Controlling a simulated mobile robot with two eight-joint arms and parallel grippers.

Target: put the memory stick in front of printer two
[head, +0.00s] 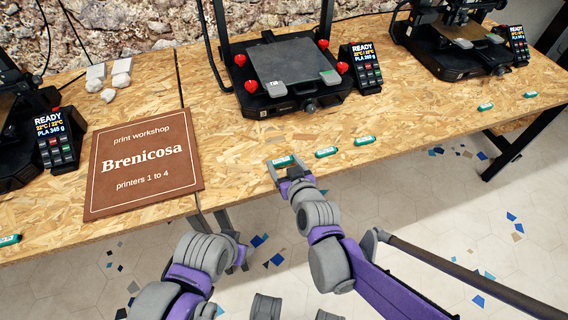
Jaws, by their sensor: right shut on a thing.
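Small green memory sticks lie along the table's front edge. One stick (283,160) is between the fingers of my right gripper (283,166), which is shut on it at the table's front edge, in front of the middle printer (293,75). Two more sticks, one (326,152) and another (365,141), lie just to the right of it. The middle printer's small number label is too small to read surely. My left gripper (239,254) is low, beyond the table's front edge, mostly hidden by its own arm; its fingers are not clear.
Other printers stand at the left (12,130) and right (452,45). More sticks lie at far left (9,239) and right (486,106).

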